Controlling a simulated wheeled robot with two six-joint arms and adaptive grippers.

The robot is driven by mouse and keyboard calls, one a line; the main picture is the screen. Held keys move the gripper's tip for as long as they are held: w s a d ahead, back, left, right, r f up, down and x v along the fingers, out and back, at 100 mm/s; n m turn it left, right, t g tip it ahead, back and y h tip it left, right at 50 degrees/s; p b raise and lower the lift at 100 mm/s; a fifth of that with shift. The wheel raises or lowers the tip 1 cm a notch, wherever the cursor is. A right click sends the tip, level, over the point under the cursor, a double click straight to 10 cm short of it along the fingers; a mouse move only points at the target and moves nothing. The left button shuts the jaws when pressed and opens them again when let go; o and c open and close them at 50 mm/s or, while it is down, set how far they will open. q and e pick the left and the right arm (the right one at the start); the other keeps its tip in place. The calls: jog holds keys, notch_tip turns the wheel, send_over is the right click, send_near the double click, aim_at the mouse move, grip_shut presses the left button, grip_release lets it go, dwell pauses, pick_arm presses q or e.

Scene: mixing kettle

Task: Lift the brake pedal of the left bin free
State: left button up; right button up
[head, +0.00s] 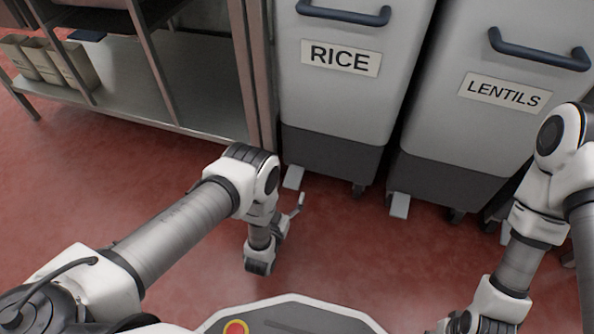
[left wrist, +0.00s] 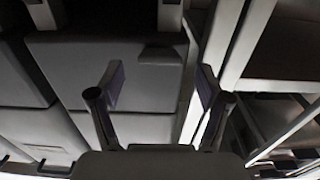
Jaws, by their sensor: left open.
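The left bin (head: 345,75) is a pale bin with a dark base, labelled RICE. Its brake pedal (head: 293,177) is a small light tab low at the front left corner, near the floor. My left gripper (head: 296,206) is low over the floor in front of this pedal, with a gap between them. In the left wrist view the picture is upside down. There the gripper (left wrist: 160,80) is open and empty, its two fingers apart. The pedal (left wrist: 162,53) shows as a dark tab beyond the fingertips, between their lines.
The LENTILS bin (head: 478,100) stands to the right, with its own pedal (head: 399,205). A metal shelf rack (head: 170,90) stands close to the left of the RICE bin, its upright beside the pedal. The red floor (head: 340,250) in front is clear.

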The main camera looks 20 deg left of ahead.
aim_at(294, 174)
pick_arm(q)
jog(key=w+b, duration=0.2)
jog(key=w, duration=0.1)
jog(key=shift+w+f, duration=0.1)
jog(key=shift+w, duration=0.3)
jog(key=shift+w+d+b, duration=0.1)
jog(key=shift+w+b, duration=0.45)
jog(key=shift+w, duration=1)
jog(key=c, duration=1.1)
jog(key=shift+c, duration=0.2)
jog(key=r+g+p, duration=0.1)
jog(key=g+p, duration=0.1)
jog(key=p, duration=0.2)
jog(key=r+g+p, duration=0.2)
jog(key=g+p, duration=0.1)
jog(key=p, duration=0.2)
jog(key=shift+s, duration=0.2)
jog(key=o, duration=0.8)
jog(key=shift+f+g, duration=0.45)
jog(key=shift+g, duration=0.15)
jog(key=o, duration=0.4)
jog(key=shift+b, duration=0.3)
